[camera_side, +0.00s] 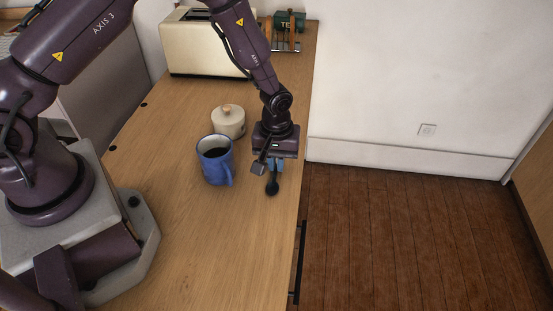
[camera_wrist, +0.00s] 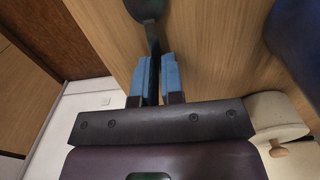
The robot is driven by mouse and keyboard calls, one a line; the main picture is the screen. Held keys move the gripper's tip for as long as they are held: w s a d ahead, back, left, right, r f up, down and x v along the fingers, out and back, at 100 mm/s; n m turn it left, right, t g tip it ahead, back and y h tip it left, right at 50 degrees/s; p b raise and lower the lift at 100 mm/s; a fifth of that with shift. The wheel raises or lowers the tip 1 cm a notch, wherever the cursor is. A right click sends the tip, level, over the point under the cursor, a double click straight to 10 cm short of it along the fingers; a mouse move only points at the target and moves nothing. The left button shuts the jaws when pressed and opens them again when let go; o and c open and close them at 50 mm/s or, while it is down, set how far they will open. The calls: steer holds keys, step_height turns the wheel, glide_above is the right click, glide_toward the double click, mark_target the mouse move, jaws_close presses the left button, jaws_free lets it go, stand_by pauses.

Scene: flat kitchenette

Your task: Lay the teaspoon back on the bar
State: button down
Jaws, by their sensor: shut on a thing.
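My gripper (camera_side: 274,166) is above the wooden counter near its right edge, to the right of the blue mug. Its blue fingertips (camera_wrist: 159,75) are shut on the dark teaspoon (camera_side: 272,188). In the wrist view the teaspoon's handle runs between the fingers, and its dark bowl (camera_wrist: 147,8) sticks out beyond them. In the side view the bowl hangs below the fingers; I cannot tell whether it touches the counter. A small stand with brown uprights (camera_side: 291,36) is at the back of the counter by the green tea tin; I cannot tell whether it is the bar.
The blue mug (camera_side: 215,160) holds dark liquid. A cream lidded pot (camera_side: 228,122) stands behind it, left of my gripper. A cream toaster (camera_side: 195,45) and the tea tin (camera_side: 290,20) are at the back. The counter (camera_side: 225,235) in front is clear; its right edge drops to the floor.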

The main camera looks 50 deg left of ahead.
steer(key=c, duration=1.2)
jaws_free()
steer(key=shift+c, duration=0.2)
step_height(320, 180, up, 12)
step_height(320, 180, up, 11)
steer(key=m+t, duration=0.2)
glide_above(276, 165)
steer(key=s+a, duration=0.2)
steer(key=s, duration=0.1)
steer(key=s+a+r+m+t, duration=0.1)
steer(key=s+r+m, duration=0.2)
steer(key=s+r, duration=0.3)
steer(key=s+a+r+m+t, duration=0.1)
steer(key=s+r+m, duration=0.3)
steer(key=s, duration=0.7)
steer(key=shift+r+t, duration=0.8)
steer(key=shift+r, duration=0.1)
